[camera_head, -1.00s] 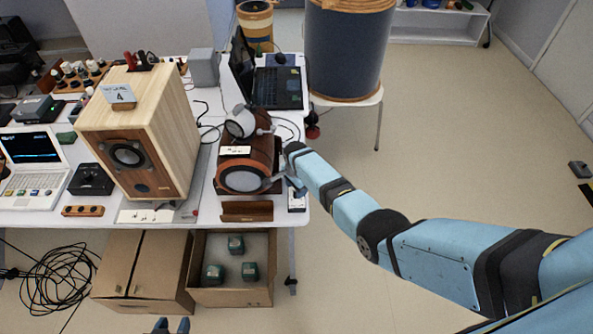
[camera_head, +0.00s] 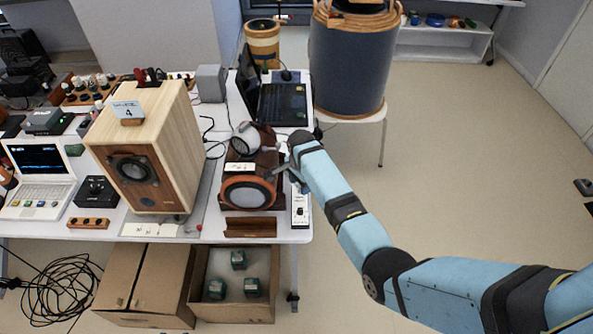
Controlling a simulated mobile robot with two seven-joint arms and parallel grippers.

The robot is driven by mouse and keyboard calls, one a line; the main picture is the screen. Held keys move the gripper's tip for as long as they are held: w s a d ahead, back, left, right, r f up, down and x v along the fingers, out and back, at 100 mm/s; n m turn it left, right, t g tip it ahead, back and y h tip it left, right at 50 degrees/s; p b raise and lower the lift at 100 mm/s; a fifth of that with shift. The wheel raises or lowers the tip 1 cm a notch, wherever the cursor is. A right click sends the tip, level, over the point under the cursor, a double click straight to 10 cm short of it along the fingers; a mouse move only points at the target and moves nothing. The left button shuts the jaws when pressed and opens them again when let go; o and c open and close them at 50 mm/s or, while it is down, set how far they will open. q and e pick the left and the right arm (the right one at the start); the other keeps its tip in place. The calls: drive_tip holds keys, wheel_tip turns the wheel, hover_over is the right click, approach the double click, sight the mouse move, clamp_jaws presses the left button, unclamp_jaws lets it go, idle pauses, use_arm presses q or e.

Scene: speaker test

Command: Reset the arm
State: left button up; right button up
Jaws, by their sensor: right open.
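My right arm (camera_head: 345,205) reaches in from the lower right. Its gripper (camera_head: 284,176) is open at the right side of a brown wooden unit (camera_head: 265,163) with an orange-rimmed round front (camera_head: 249,194). The fingers are small and partly hidden by the wrist, and I cannot tell whether they touch the unit. I see nothing held between them. My left gripper is not in view.
A large wooden speaker (camera_head: 150,150) marked 4 stands left of the brown unit on the white table (camera_head: 220,228). An open laptop (camera_head: 280,103) lies behind. A blue-grey drum (camera_head: 350,65) stands at back right. The floor (camera_head: 450,150) at right is clear.

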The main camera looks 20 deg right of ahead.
drive_tip(key=s+d+f+n+t, duration=0.25)
drive_tip(key=s+f+n, duration=0.2)
drive_tip(key=s, duration=0.35)
drive_tip(key=s+d+f+n+t, duration=0.1)
drive_tip(key=s+f+n+t, duration=0.2)
drive_tip(key=s+f, duration=0.35)
drive_tip(key=s+a+r+n+t+y, duration=0.1)
drive_tip(key=s+r+n, duration=0.3)
drive_tip(key=s, duration=0.6)
drive_tip(key=s+a+r+n+t+y, duration=0.1)
drive_tip(key=s+r+n+t, duration=0.3)
drive_tip(key=s, duration=0.6)
wheel_tip(320, 180, up, 2)
drive_tip(key=shift+s+a+r+n+y, duration=0.15)
drive_tip(key=shift+a+n+y, duration=0.1)
drive_tip(key=shift+n+y, duration=0.25)
